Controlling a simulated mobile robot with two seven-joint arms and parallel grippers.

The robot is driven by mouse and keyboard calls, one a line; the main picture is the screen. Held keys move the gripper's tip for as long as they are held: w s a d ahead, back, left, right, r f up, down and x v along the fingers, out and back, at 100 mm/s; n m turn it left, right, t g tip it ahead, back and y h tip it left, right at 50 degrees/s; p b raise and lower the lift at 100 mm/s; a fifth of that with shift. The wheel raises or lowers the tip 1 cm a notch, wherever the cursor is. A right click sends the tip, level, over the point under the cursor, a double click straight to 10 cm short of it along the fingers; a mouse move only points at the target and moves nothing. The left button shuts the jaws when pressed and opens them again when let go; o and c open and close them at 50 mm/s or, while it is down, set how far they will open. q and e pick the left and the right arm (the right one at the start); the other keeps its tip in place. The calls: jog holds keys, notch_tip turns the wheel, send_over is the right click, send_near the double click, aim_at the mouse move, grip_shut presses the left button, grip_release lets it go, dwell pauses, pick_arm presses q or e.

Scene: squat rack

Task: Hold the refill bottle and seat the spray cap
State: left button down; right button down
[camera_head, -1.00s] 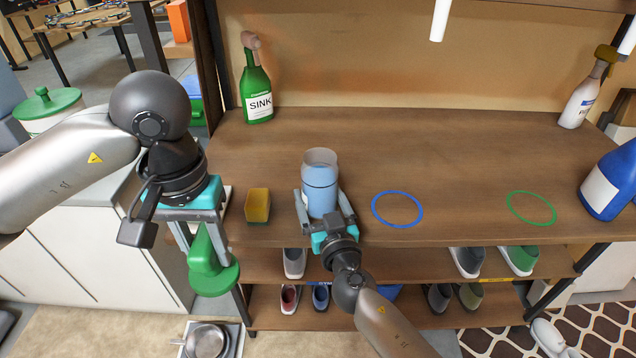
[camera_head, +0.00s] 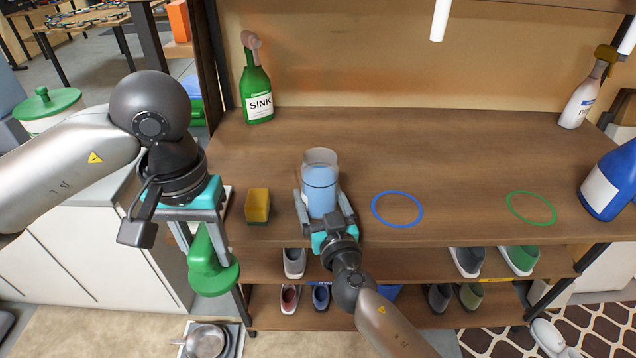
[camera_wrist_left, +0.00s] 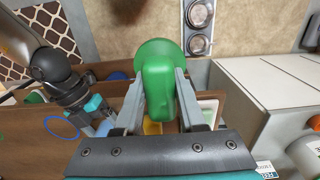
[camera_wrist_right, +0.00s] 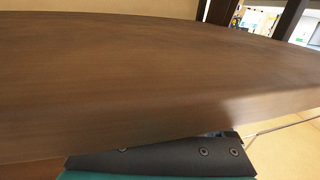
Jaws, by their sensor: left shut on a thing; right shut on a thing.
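The light blue refill bottle (camera_head: 320,190) stands upright at the front of the wooden shelf top, with a pale, translucent upper part. My right gripper (camera_head: 325,215) is shut around it from the front. The right wrist view shows mostly the shelf edge, and the bottle is not seen there. The green spray cap (camera_head: 212,265) is held by my left gripper (camera_head: 205,230), left of the shelf and beyond its edge. The left wrist view shows the cap (camera_wrist_left: 157,80) between the two fingers of that gripper (camera_wrist_left: 157,90). The bottle and cap are well apart.
A yellow sponge (camera_head: 258,205) lies left of the bottle. A blue ring (camera_head: 397,209) and a green ring (camera_head: 531,208) mark the shelf top to the right. A green SINK bottle (camera_head: 257,90) stands at the back left. The middle of the top is clear.

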pick_arm(q)
jog(key=w+d+r+n, duration=0.8)
jog(key=w+d+n, duration=0.25)
jog(key=d, duration=0.35)
jog(key=w+d+r+n, duration=0.1)
jog(key=w+r+n, duration=0.4)
jog(key=w+n, duration=0.2)
jog(key=shift+w+r, duration=0.35)
jog(key=shift+w, duration=0.5)
jog(key=shift+d+n, duration=0.1)
jog(key=shift+n, duration=0.15)
jog(key=shift+f, duration=1.95)
jog(key=shift+f, duration=1.6)
dwell(0.8)
jog(key=shift+c, duration=2.1)
grip_release()
